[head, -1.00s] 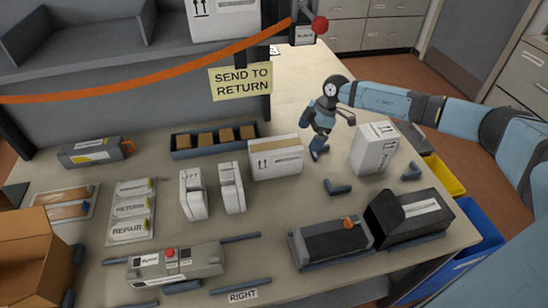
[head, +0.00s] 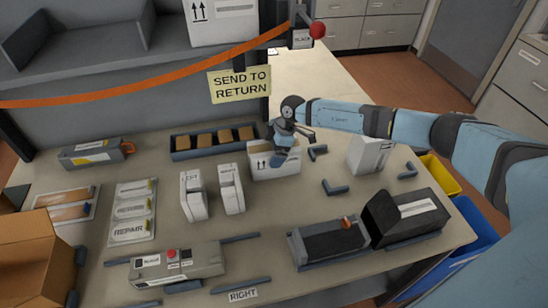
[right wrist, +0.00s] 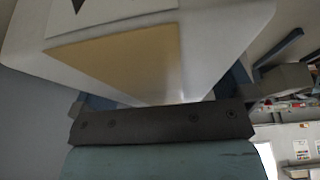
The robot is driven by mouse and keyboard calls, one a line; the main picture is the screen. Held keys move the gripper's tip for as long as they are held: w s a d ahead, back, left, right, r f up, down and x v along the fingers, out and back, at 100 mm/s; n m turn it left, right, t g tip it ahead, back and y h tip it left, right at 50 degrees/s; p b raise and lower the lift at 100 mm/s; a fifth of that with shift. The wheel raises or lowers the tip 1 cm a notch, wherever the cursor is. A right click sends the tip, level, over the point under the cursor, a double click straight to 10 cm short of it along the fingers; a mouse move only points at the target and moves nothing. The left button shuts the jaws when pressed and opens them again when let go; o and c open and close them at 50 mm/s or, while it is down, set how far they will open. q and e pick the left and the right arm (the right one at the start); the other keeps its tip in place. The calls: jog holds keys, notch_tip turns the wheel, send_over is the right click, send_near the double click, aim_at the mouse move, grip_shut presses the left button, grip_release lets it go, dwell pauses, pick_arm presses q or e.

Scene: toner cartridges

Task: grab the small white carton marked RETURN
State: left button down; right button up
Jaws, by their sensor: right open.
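Two small white cartons stand side by side mid-table in the head view, a left one (head: 193,195) and a right one (head: 231,190). Their lettering is too small for me to tell which says RETURN. A wider white carton (head: 262,170) with up arrows stands just right of them. My right gripper (head: 281,158) is open at this wider carton, overlapping its right part in the picture. In the right wrist view a white carton with a tan patch (right wrist: 125,65) is very close, beyond the gripper's dark palm. My left gripper is not in view.
Another white carton (head: 370,155) stands at the right. A dark tray of brown boxes (head: 181,155) lies behind. A label board (head: 131,210) reads RETURN and REPAIR. Dark machines (head: 330,240) stand at front right. An orange strap (head: 150,88) crosses the back.

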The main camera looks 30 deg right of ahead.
jog(key=shift+f, duration=0.2)
jog(key=shift+f, duration=0.25)
dwell(0.6)
jog(key=c, duration=1)
